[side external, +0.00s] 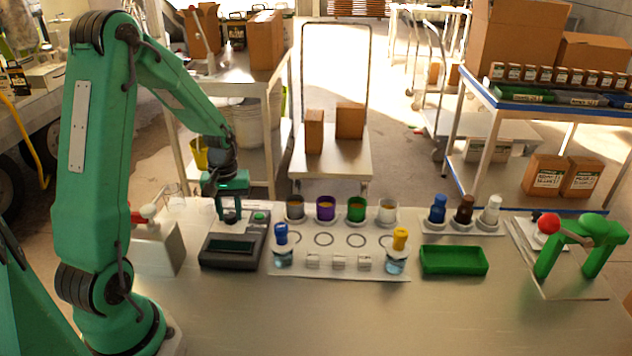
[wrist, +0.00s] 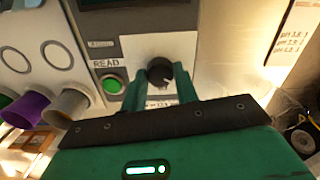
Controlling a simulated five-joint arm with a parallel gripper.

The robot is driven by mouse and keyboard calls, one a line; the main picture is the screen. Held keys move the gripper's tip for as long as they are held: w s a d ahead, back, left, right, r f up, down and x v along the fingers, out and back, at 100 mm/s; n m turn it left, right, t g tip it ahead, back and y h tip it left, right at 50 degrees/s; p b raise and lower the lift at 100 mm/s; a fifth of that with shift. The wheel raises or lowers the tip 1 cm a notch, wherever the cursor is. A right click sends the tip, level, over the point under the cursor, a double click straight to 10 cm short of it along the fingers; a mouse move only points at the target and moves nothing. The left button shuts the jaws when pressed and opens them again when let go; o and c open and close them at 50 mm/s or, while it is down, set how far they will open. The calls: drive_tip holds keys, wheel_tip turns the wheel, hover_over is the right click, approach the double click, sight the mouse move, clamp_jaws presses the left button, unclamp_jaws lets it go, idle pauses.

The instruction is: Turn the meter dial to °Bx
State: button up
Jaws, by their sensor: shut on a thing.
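The meter (side external: 232,247) is a dark grey box with a dark display, standing on the metal table at the left in the side view. Its black round dial (wrist: 159,72) shows in the wrist view between my fingertips. A green READ button (wrist: 112,84) sits beside the dial, and it also shows in the side view (side external: 260,216). My gripper (wrist: 160,82) is shut on the dial, with a green finger on each side. Lettering below the dial is partly hidden by my gripper, and I cannot read which unit the dial points to.
A white mat (side external: 340,268) with several cups, circles and capped bottles lies right of the meter. A green tray (side external: 453,261) and a green stand (side external: 585,240) are farther right. A light box with a lever (side external: 155,250) stands close to the meter's left. The table front is clear.

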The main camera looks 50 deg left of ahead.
sight(230, 215)
drive_tip(key=shift+w+m, duration=0.15)
drive_tip(key=shift+m, duration=0.25)
drive_tip(key=m, duration=0.5)
drive_tip(key=shift+w+r, duration=0.1)
drive_tip(key=m, duration=0.5)
drive_tip(key=shift+d+m+t, duration=0.15)
drive_tip(key=shift+m+t, duration=0.15)
drive_tip(key=shift+m, duration=0.1)
drive_tip(key=shift+s, duration=0.25)
drive_tip(key=o, duration=1)
drive_tip(key=shift+c, duration=0.2)
drive_tip(key=shift+s+r, duration=0.1)
drive_tip(key=shift+r, duration=3.75)
